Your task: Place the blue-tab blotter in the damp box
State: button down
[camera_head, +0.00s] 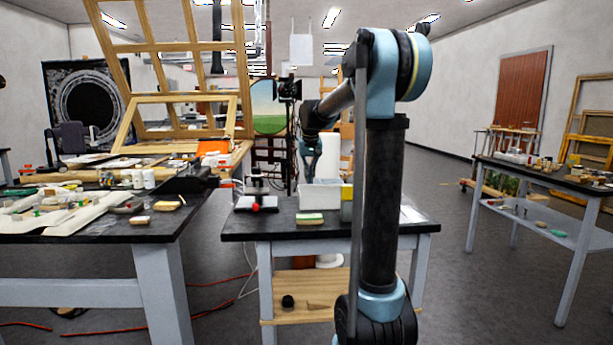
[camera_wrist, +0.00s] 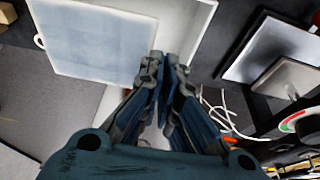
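A white box (camera_head: 319,194), which looks like the damp box, stands on the middle table. My gripper (camera_head: 310,176) is above or just behind it, partly in front of a white upright shape. In the wrist view my gripper (camera_wrist: 166,62) has its fingers drawn together with only a narrow gap, and no blotter shows between them. White box walls (camera_wrist: 200,22) show beyond the fingertips, beside a pale blue-white panel (camera_wrist: 95,42). A small pale block with a green edge (camera_head: 309,218) lies on the table in front of the box. I cannot make out a blue tab anywhere.
A cluttered table (camera_head: 150,232) stands left. In the wrist view, grey plates (camera_wrist: 268,50) and white cables (camera_wrist: 225,112) are at right.

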jog(key=shift+w+a+f, duration=0.1)
jog(key=shift+w+f, duration=0.3)
jog(key=shift+f, duration=3.3)
jog(key=shift+f, duration=0.45)
jog(key=c, duration=1.7)
grip_release()
